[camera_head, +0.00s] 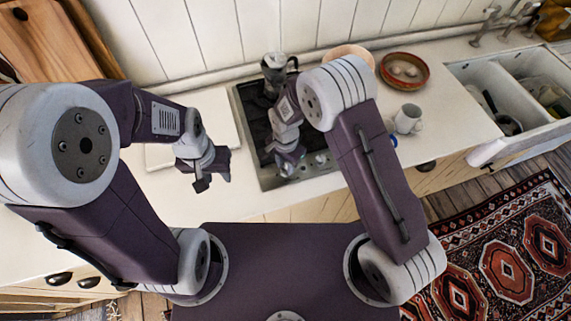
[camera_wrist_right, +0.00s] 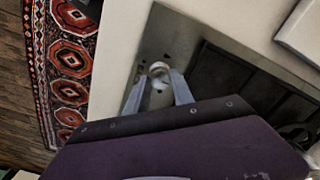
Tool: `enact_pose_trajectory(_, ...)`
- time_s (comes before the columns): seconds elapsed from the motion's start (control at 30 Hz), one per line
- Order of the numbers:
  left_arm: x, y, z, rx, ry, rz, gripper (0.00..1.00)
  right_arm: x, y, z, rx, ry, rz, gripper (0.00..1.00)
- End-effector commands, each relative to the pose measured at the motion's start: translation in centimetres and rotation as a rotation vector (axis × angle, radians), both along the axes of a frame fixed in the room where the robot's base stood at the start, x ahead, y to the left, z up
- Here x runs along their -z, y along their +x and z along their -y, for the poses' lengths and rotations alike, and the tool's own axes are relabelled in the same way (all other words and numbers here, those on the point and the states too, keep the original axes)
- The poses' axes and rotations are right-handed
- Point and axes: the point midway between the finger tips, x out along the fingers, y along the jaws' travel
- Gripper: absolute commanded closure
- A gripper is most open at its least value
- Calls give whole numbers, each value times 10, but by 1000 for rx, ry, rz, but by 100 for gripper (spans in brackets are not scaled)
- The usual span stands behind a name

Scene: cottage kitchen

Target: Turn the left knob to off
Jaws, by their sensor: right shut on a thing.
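The hob (camera_head: 272,182) is set in the counter, with a steel front strip that carries small knobs. My right gripper (camera_head: 288,168) is low over the left part of that strip and covers the left knob in the head view. In the right wrist view the left knob (camera_wrist_right: 158,68) is a pale round piece between the fingertips, and the gripper (camera_wrist_right: 158,77) is shut on it. The knob's exact angle is too small to tell. The right knob (camera_head: 320,158) stands free beside the gripper. My left gripper (camera_head: 213,183) is open and empty, left of the hob.
A white mug (camera_head: 408,118), a red bowl (camera_head: 405,69) and the sink (camera_head: 480,76) are to the right.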

Motion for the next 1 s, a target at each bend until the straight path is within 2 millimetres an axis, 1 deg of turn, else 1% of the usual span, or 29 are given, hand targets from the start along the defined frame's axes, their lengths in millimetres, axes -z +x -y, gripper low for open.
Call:
enact_pose_trajectory(0.03,-1,0,0,0,0,0,64,-3,3,-1,2,5,9,100)
enact_pose_trajectory(0.2,-1,0,0,0,0,0,64,-3,3,-1,1,5,9,100)
enact_pose_trajectory(0.23,-1,0,0,0,0,0,64,-3,3,-1,1,5,9,66)
enact_pose_trajectory(0.3,-1,0,0,0,0,0,64,-2,3,-1,1,4,8,50)
enact_pose_trajectory(0.57,0,0,0,0,0,0,64,-1,1,-1,0,2,3,50)
enact_pose_trajectory(0.67,2,0,0,0,0,0,64,-7,2,-1,0,4,5,50)
enact_pose_trajectory(0.77,7,0,0,0,0,0,64,-24,2,-1,0,6,9,50)
enact_pose_trajectory(0.9,13,0,0,0,0,0,64,-57,3,-1,0,6,9,50)
enact_pose_trajectory(1.0,16,0,0,0,0,0,64,-75,2,-1,0,5,7,50)
